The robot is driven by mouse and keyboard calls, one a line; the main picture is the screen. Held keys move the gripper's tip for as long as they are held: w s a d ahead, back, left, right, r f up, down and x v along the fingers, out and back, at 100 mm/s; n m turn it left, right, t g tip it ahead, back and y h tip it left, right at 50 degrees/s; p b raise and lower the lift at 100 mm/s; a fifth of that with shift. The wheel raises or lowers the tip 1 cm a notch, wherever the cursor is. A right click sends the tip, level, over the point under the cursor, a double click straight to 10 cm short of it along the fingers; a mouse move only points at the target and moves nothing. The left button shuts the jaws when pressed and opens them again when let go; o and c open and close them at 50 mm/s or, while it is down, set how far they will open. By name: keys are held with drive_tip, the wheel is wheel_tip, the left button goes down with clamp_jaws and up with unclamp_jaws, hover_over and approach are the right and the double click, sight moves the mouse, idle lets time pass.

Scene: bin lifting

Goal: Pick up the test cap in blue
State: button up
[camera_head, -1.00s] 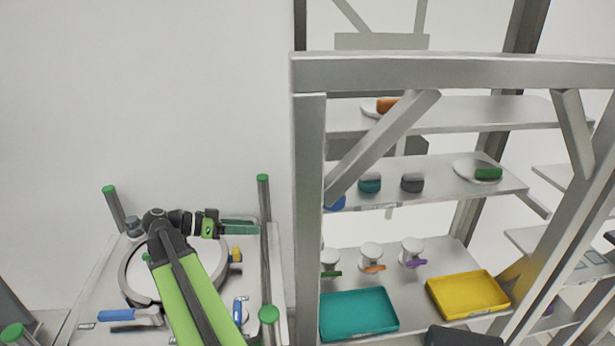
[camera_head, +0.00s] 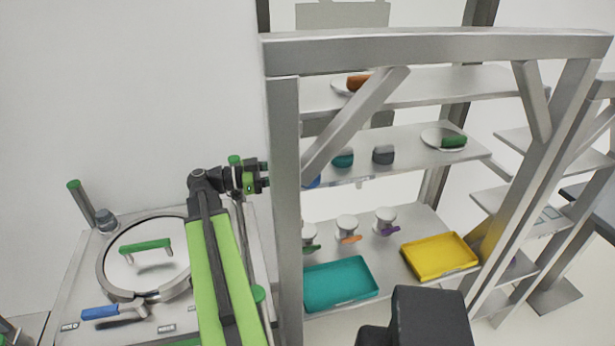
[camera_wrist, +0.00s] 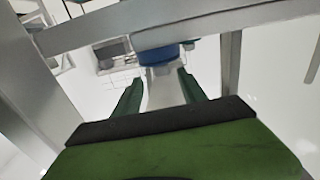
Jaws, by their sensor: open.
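In the wrist view the blue cap (camera_wrist: 158,55) is ahead of my gripper (camera_wrist: 160,77), roughly centred beyond the fingertips. The two green fingers are apart with nothing held between them. In the head view my gripper's body (camera_head: 252,178) is at the left of the post, and its fingertips are hidden behind it.
The grey post (camera_head: 286,210) and diagonal brace (camera_head: 355,125) stand close to my gripper. A teal cap (camera_head: 343,159) and dark grey cap (camera_head: 383,155) share the shelf. Below are a teal tray (camera_head: 340,283) and yellow tray (camera_head: 440,256). A round workbench plate (camera_head: 120,270) is at the left.

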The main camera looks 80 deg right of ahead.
sight(307, 168)
drive_tip(key=shift+x, duration=2.75)
drive_tip(key=shift+w+d, duration=0.1)
drive_tip(key=shift+w, duration=0.05)
drive_tip(key=shift+c, duration=0.4)
clamp_jaws()
